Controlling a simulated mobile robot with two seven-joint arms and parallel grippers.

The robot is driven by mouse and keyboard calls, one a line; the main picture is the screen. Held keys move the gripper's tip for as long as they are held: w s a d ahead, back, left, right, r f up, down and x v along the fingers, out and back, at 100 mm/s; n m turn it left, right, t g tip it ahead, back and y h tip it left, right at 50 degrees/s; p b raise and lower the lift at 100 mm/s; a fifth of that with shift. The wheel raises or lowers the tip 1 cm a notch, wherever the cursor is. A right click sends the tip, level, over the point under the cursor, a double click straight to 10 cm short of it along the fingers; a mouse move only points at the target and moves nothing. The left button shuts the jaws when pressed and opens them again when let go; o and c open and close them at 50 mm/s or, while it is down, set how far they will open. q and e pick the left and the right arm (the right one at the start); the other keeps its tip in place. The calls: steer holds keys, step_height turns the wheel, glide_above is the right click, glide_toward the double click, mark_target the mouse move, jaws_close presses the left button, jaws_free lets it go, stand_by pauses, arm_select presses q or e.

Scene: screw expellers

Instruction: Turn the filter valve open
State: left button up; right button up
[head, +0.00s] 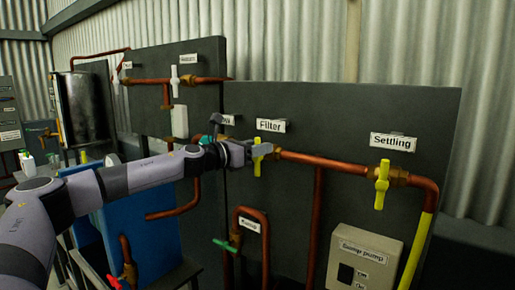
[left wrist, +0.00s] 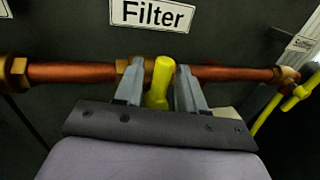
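The filter valve has a yellow handle (head: 257,160) on a copper pipe, below the "Filter" label (head: 271,125). The handle stands upright, across the pipe. My left gripper (head: 262,149) is at the valve in the head view and covers part of it. In the left wrist view the handle (left wrist: 159,80) sits between the two grey fingers of my left gripper (left wrist: 160,88). The fingers are apart, with a small gap showing on each side of the handle. My right gripper is in neither view.
The settling valve (head: 382,184) with its yellow handle is to the right, under its label (head: 394,142). A sump pump box (head: 363,262) is below. A green-handled valve (head: 225,245) is lower left. A dark panel (head: 340,110) stands behind the pipes.

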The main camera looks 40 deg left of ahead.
arm_select(q)
jaws_close()
steer(key=shift+f, duration=0.1)
steer(key=n, duration=0.1)
steer(key=n+b, duration=0.1)
steer(key=b, duration=0.1)
steer(key=shift+a+f+n+t, duration=0.25)
steer(key=shift+a+n+t, duration=0.05)
steer(key=shift+a+n, duration=0.1)
steer(key=n+y+b, duration=0.1)
steer(key=n+b, duration=0.1)
steer(key=n, duration=0.4)
steer(key=a+f+n+t+y+b, duration=0.1)
steer(key=n+y+b, duration=0.1)
steer(key=n, duration=0.4)
steer(key=a+f+n+t+y+b, duration=0.1)
steer(key=n+y+b, duration=0.1)
steer(key=n, duration=0.4)
steer(key=shift+s+f, duration=0.1)
steer(key=shift+s, duration=0.05)
steer(key=shift+n, duration=0.3)
